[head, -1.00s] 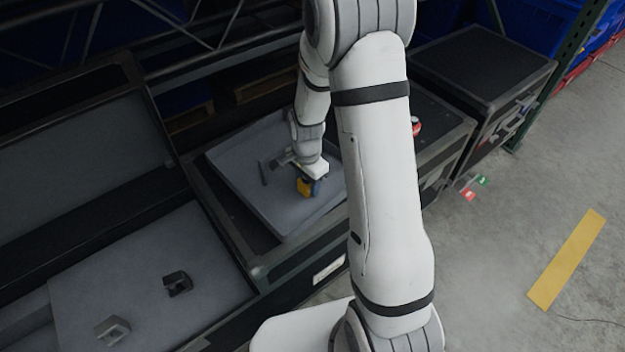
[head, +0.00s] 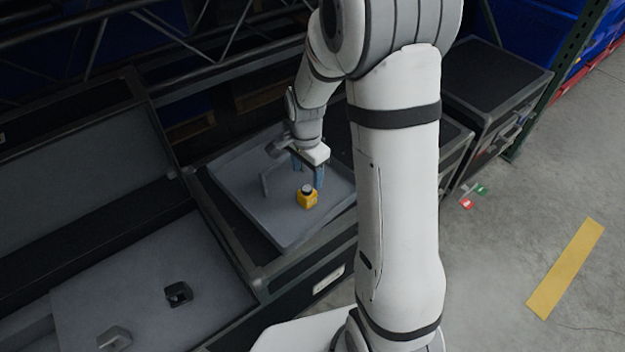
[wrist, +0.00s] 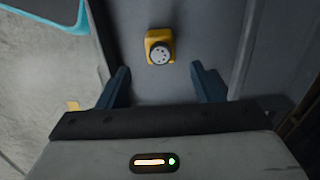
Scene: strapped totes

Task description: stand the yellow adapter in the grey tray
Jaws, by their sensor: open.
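The yellow adapter (head: 307,197) stands upright in the grey tray (head: 281,228), its dark round connector end facing up. In the wrist view the adapter (wrist: 159,47) shows ahead of the fingertips, with its round pinned face toward the camera. My gripper (head: 308,176) is open and empty, just behind and above the adapter in the head view. In the wrist view its two blue fingers (wrist: 160,75) are spread wide, apart from the adapter. The tray floor (wrist: 190,20) around the adapter is bare.
A grey bracket-like part (head: 266,180) is in the tray, left of my gripper. An open case (head: 140,260) at lower left holds a dark clip (head: 178,293) and a grey clip (head: 114,338). A black case (head: 490,80) stands at right.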

